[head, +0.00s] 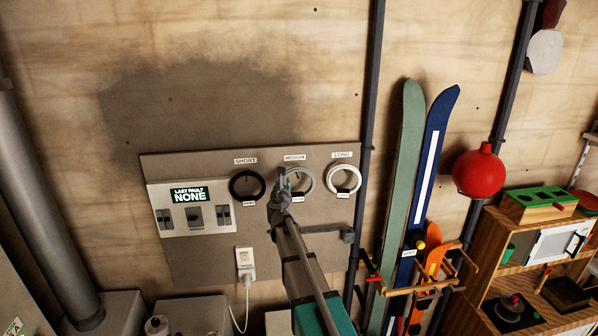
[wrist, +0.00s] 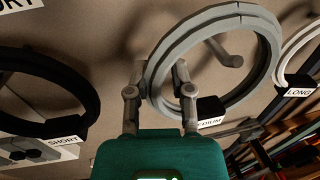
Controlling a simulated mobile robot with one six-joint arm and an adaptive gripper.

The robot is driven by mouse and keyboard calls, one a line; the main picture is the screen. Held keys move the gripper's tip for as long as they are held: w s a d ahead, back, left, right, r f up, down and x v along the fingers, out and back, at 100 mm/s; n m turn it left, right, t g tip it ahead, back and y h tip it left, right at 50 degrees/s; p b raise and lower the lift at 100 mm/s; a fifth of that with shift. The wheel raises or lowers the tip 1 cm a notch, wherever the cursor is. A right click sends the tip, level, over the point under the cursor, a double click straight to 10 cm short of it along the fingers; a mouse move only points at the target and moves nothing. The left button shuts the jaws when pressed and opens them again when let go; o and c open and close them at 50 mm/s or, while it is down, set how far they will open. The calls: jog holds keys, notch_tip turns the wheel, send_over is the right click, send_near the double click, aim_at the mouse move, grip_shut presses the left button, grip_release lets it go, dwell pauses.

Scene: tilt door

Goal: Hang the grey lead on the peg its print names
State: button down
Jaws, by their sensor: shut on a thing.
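The grey lead (head: 306,176) is a coiled ring in front of the board, under the MEDIUM label (head: 295,157). In the wrist view the grey lead (wrist: 262,75) carries a dark block with a white tag, partly hidden, whose visible letters read "EDIUM". My gripper (wrist: 160,88) is shut on the ring's left side; in the head view my gripper (head: 284,182) partly covers that side. A grey peg (wrist: 228,52) shows inside the ring's opening. I cannot tell whether the ring touches or rests on it.
A black lead (head: 247,187) hangs at the left under SHORT, and a white lead (head: 344,180) at the right under LONG. A panel (head: 193,207) reading "LAST FAULT NONE" is further left. A grey bar (head: 325,229) sticks out below. Skis (head: 404,170) stand at the right.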

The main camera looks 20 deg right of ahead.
jog(key=shift+w+d+f+b, duration=0.2)
jog(key=shift+w+f+b, duration=0.15)
jog(key=shift+w, duration=0.4)
dwell(1.2)
jog(key=shift+w+f, duration=0.15)
jog(key=shift+f, duration=0.1)
dwell(1.1)
jog(key=shift+c, duration=2.2)
grip_release()
jog(key=v, duration=1.2)
